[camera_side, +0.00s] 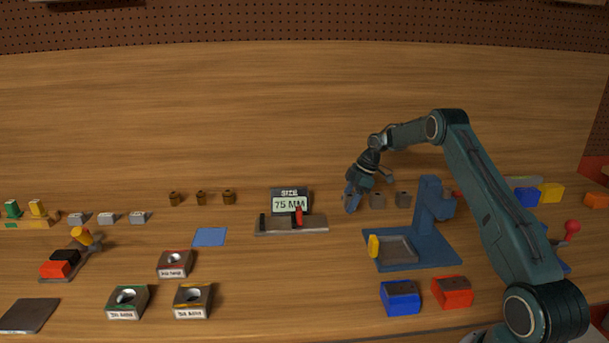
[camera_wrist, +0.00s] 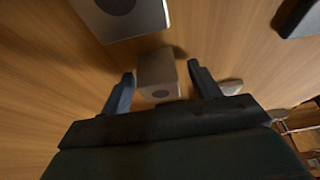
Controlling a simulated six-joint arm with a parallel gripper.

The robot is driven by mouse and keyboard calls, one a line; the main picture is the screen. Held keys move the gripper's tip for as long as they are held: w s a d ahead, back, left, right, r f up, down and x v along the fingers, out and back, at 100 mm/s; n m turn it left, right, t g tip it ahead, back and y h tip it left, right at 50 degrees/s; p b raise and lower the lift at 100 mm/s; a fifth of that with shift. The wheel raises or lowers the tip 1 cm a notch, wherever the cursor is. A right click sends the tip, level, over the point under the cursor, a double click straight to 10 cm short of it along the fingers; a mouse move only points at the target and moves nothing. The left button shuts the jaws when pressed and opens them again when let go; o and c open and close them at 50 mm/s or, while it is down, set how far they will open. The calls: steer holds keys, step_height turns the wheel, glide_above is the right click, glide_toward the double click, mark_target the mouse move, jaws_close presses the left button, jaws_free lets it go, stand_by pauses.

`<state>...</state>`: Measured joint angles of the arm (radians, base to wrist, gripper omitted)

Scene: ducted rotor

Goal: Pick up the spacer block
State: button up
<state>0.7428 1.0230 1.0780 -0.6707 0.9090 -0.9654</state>
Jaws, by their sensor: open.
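A small grey block with a dark round mark, which looks like the spacer block (camera_wrist: 158,68), lies between my open fingers in the wrist view. My gripper (camera_wrist: 162,88) has one finger on each side of it, and I cannot tell whether either touches it. In the side view my gripper (camera_side: 352,203) points down at the left end of a short row of grey blocks and largely hides the block there. Two similar grey blocks, a middle one (camera_side: 377,201) and a right one (camera_side: 403,200), stand to its right.
A blue press-like fixture (camera_side: 432,205) stands just right of the row, with a yellow handle (camera_side: 374,246) in front. A larger grey piece (camera_wrist: 125,15) is close in the wrist view.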

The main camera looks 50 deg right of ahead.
mark_target(349, 195)
steer(key=c, duration=1.1)
steer(key=shift+r, duration=0.1)
steer(key=shift+r, duration=4.95)
steer(key=w+a+f, duration=0.1)
steer(key=w+a, duration=0.4)
steer(key=a, duration=0.6)
steer(key=w+a, duration=0.5)
steer(key=a, duration=0.6)
steer(key=shift+a+f, duration=0.35)
steer(key=shift+f, duration=0.05)
